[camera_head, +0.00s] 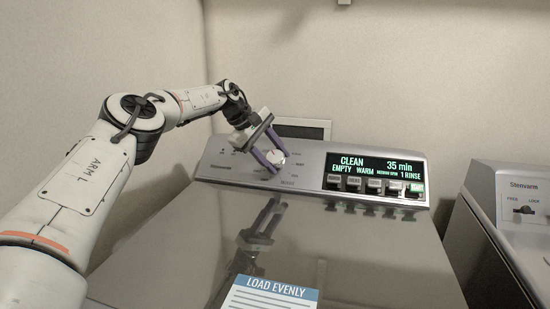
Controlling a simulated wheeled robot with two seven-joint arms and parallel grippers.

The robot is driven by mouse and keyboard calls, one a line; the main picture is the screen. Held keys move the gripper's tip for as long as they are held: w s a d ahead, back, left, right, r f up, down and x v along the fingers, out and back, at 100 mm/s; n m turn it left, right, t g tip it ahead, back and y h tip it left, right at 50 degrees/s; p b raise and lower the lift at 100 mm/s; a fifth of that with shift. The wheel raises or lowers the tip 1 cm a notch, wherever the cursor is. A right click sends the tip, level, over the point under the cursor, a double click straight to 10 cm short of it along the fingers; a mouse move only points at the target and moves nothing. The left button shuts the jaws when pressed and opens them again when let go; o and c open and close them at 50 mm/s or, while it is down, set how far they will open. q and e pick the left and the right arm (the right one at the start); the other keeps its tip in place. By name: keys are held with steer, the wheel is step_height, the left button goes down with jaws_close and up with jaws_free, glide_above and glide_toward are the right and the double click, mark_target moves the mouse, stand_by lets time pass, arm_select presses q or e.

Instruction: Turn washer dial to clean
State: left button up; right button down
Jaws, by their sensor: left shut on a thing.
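The washer (370,262) stands in front of me with its glossy lid closed. Its control panel (228,172) at the back carries a round white dial (275,157) with a small red mark. My left gripper (272,160) has its purple fingers on either side of the dial and is shut on it. The fingers hide part of the dial and some labels around it. The display (374,172) reads CLEAN, 35 min, EMPTY, WARM and 1 RINSE. My right gripper is not in view.
A row of buttons (373,186) sits below the display. A LOAD EVENLY label (272,292) lies on the front of the lid. A second machine (520,210) stands close on the right. Walls close off the back and left.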

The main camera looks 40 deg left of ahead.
arm_select(q)
steer(key=o, duration=1.1)
steer(key=shift+c, duration=0.2)
steer(key=v, duration=1)
steer(key=shift+b, duration=0.45)
steer(key=shift+s+a, duration=0.1)
steer(key=shift+s, duration=0.05)
